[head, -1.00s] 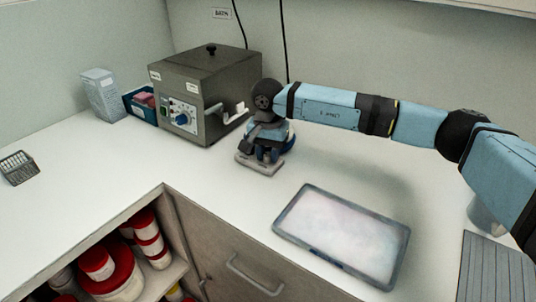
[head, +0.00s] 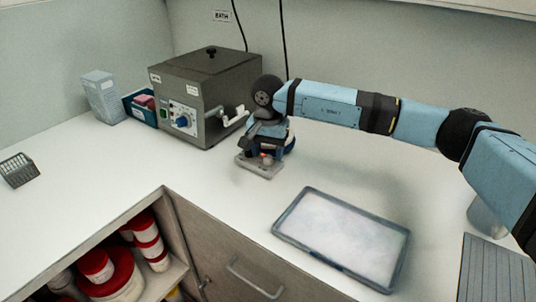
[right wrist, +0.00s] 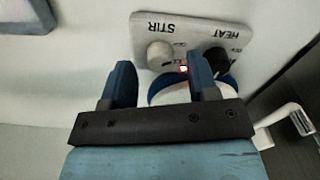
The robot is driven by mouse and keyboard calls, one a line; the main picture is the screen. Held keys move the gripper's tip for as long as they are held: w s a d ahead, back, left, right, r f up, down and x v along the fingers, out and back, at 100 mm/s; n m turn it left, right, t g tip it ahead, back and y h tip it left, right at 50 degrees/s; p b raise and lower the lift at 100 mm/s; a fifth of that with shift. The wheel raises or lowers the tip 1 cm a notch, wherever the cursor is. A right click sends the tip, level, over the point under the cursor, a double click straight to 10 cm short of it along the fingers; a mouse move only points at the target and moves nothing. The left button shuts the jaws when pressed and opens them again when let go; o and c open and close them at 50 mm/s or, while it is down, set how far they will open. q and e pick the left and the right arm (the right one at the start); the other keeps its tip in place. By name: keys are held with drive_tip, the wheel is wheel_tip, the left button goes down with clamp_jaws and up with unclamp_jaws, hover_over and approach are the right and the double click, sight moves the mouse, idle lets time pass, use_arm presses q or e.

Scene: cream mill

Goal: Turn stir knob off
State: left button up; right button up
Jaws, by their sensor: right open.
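The stirrer's pale panel (head: 258,168) sits on the counter under my right arm. In the right wrist view its panel (right wrist: 205,22) shows upside down, marked STIR and HEAT. The round grey stir knob (right wrist: 160,54) is by STIR and a black knob (right wrist: 216,58) is by HEAT. A small red light (right wrist: 184,69) glows between them. My right gripper (right wrist: 161,68) is open and empty, its fingers to either side of the stir knob in that view; contact cannot be told. The gripper (head: 266,147) also shows in the head view, over the stirrer. My left gripper is not in view.
A grey bath box (head: 208,85) with a dial stands close behind left of the stirrer. A shallow tray (head: 283,225) lies at front right. A white carton (head: 101,97), blue bin (head: 141,109) and wire basket (head: 18,170) stand left. The counter between is clear.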

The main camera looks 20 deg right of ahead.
sight(268, 157)
wheel_tip(268, 157, up, 12)
drive_tip(key=shift+r, duration=0.2)
drive_tip(key=shift+s+f, duration=0.1)
idle(0.4)
